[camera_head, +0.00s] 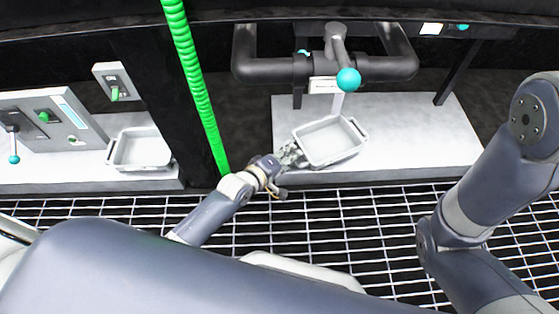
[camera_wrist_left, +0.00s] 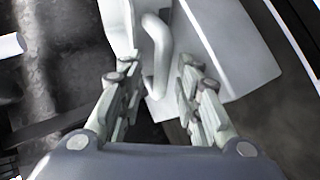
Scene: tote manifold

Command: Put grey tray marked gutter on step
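A light grey tray (camera_head: 330,142) with a handle at each end sits on the pale step (camera_head: 430,140) under the dark pipework. Any marking on it is not readable. My left gripper (camera_head: 290,155) is at this tray's left end. In the left wrist view the gripper (camera_wrist_left: 157,78) is open, with the tray's looped handle (camera_wrist_left: 158,50) between its two fingers. I cannot tell whether a finger touches it. A second similar tray (camera_head: 140,150) rests on the left step (camera_head: 100,177). My right gripper is out of view; only its arm shows on the right.
A green ribbed hose (camera_head: 200,90) hangs beside my left arm. Dark pipes with a teal ball knob (camera_head: 348,79) stand over the middle tray. A dark post (camera_head: 160,90) divides the steps. A grey control panel (camera_head: 50,117) stands at left. Floor grating (camera_head: 340,220) lies in front.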

